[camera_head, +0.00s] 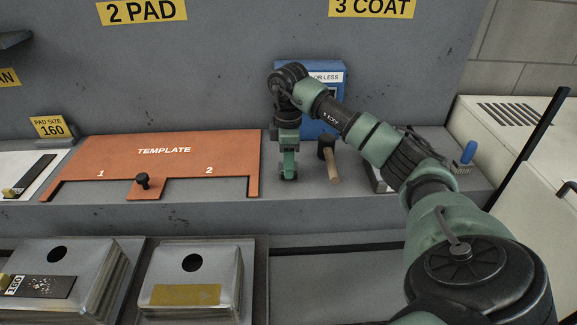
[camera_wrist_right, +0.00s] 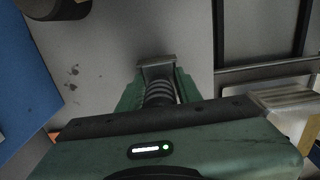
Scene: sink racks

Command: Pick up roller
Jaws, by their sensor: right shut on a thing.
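My right gripper (camera_head: 289,175) points down at the shelf, in front of the blue box. It is shut on a dark ribbed piece (camera_wrist_right: 158,93) that shows between the green fingers in the right wrist view and looks like the roller. A grey crosspiece (camera_wrist_right: 156,61) shows at the finger ends. The fingers hide most of the held piece, and in the head view it can hardly be made out. I cannot tell whether it is clear of the shelf. My left gripper is not in view.
A black-headed mallet (camera_head: 326,147) with a wooden handle stands just right of the gripper. The blue box (camera_head: 322,129) is behind. The orange template (camera_head: 215,150) lies left. A blue-handled brush (camera_head: 468,153) is at right.

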